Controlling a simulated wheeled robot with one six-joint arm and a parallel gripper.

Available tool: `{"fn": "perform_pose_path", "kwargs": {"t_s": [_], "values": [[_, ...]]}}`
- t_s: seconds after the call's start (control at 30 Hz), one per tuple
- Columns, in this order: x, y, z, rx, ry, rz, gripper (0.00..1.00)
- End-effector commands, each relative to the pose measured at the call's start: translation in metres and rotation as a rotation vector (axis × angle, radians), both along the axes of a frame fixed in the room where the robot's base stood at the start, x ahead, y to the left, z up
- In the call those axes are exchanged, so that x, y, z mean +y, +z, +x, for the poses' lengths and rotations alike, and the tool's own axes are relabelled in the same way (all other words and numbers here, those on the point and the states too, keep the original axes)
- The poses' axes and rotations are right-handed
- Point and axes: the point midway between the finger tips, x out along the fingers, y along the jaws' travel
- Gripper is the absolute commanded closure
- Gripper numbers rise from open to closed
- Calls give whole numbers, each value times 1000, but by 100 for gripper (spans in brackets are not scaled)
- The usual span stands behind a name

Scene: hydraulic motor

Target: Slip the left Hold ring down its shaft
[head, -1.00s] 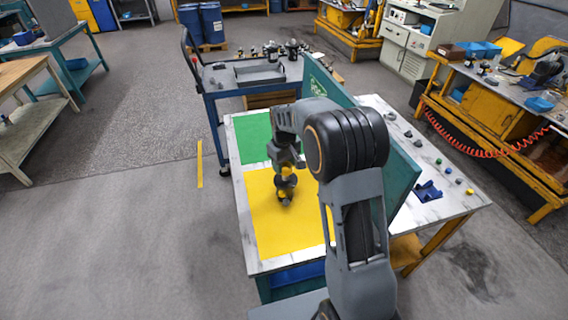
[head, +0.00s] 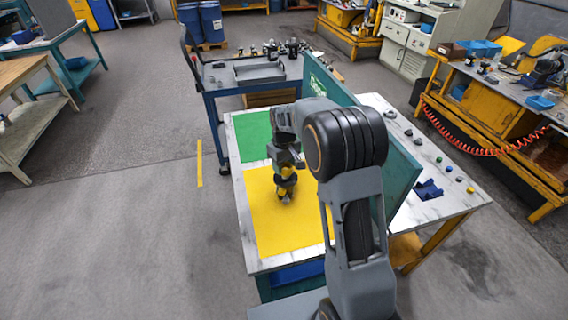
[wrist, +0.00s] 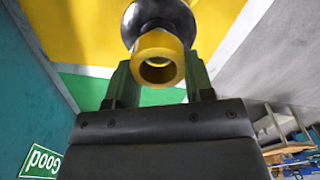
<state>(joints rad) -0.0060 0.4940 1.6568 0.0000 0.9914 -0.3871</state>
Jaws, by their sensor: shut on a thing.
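My gripper (wrist: 158,82) is shut on a yellow ring (wrist: 158,57), with a green finger on either side of it. The ring's open bore faces the wrist camera; whether a shaft sits inside it, I cannot tell. Just beyond the ring is the dark, rounded motor part (wrist: 160,12), and the ring overlaps its edge in this view. In the head view my gripper (head: 286,163) points down over the small dark and yellow motor (head: 284,190) on the yellow mat (head: 263,222). The gripper partly hides the motor's top.
A green mat (head: 252,128) lies behind the yellow one. A teal upright panel (head: 400,182) stands along the right of the mats. Small parts and a blue piece (head: 429,190) lie on the table beyond it. A cart with a grey tray (head: 260,72) stands behind.

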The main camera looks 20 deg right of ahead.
Motion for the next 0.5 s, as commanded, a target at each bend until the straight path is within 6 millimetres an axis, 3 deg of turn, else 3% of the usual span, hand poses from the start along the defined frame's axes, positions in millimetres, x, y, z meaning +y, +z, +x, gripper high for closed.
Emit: {"fn": "perform_pose_path", "kwargs": {"t_s": [0.5], "values": [[0, -18, 0, 0, 0, 0, 74]]}}
